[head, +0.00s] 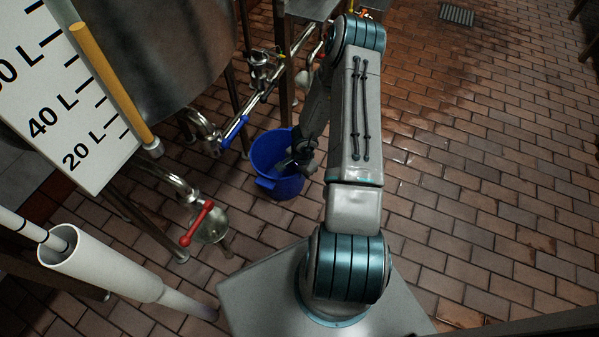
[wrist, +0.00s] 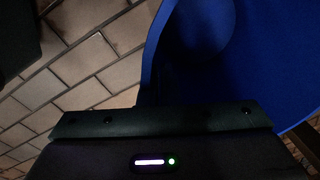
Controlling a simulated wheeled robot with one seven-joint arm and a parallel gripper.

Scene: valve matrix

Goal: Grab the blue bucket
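The blue bucket (head: 266,152) stands upright on the tiled floor at the centre of the head view, left of my arm. My gripper (head: 292,162) is at the bucket's right side, its end overlapping the opening and rim in the picture. In the wrist view, the bucket (wrist: 265,60) fills the upper right, close to the camera, with its curved edge in sight. The dark gripper body crosses the bottom of that view. I cannot make out the fingers clearly, nor whether they touch the rim. My arm hides part of the bucket's right side.
A steel tank (head: 165,45) with a litre scale (head: 60,90) stands at the left. A pipe with a blue handle (head: 234,132) is just left of the bucket, and a red valve handle (head: 196,223) is lower left. The brick floor (head: 480,170) at right is clear.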

